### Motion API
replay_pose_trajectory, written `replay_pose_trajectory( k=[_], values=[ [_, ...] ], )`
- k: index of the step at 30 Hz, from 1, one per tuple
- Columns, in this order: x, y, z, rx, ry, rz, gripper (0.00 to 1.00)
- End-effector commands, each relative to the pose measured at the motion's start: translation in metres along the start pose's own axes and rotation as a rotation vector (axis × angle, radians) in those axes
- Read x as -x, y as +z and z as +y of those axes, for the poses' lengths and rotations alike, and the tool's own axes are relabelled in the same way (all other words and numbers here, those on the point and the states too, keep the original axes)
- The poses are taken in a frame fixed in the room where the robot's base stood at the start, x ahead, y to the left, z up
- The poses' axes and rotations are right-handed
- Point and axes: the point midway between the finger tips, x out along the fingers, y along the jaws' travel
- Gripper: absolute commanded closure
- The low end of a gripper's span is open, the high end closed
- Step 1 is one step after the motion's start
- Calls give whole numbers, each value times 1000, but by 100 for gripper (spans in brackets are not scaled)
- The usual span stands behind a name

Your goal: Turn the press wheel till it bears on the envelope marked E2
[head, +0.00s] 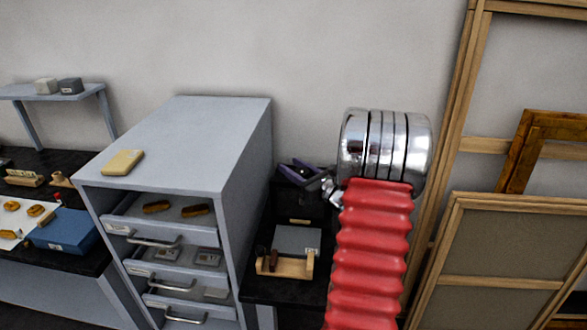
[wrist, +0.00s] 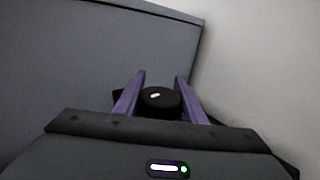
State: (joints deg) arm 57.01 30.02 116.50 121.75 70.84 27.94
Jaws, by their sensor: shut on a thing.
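The press wheel (wrist: 161,100) is a black round knob with a white mark, seen between my purple fingers in the wrist view. My gripper (wrist: 160,84) is shut on it, one finger on each side. In the head view my gripper (head: 296,173) is at the top of a dark press (head: 299,206) with a small pale label, beside the grey cabinet. The wheel itself cannot be made out there. I cannot make out the envelope marked E2, nor whether the press bears on anything.
The grey cabinet (head: 190,135) stands close left of my gripper, with several drawers pulled out and a yellow block (head: 122,162) on top. A small wooden rack (head: 285,265) stands before the press. Wooden frames (head: 495,240) lean at right. A blue box (head: 66,231) is at far left.

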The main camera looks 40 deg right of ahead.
Motion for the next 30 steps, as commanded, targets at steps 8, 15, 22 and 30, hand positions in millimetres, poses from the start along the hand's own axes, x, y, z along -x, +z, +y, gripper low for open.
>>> replay_pose_trajectory(
  k=[8, 15, 22, 30],
  values=[
    [0, -1, 1, -2, 24, 2, 85],
    [0, -1, 1, -2, 23, 2, 53],
    [0, 0, 1, -1, 23, 1, 44],
    [5, 0, 0, -1, 22, 1, 44]
  ],
)
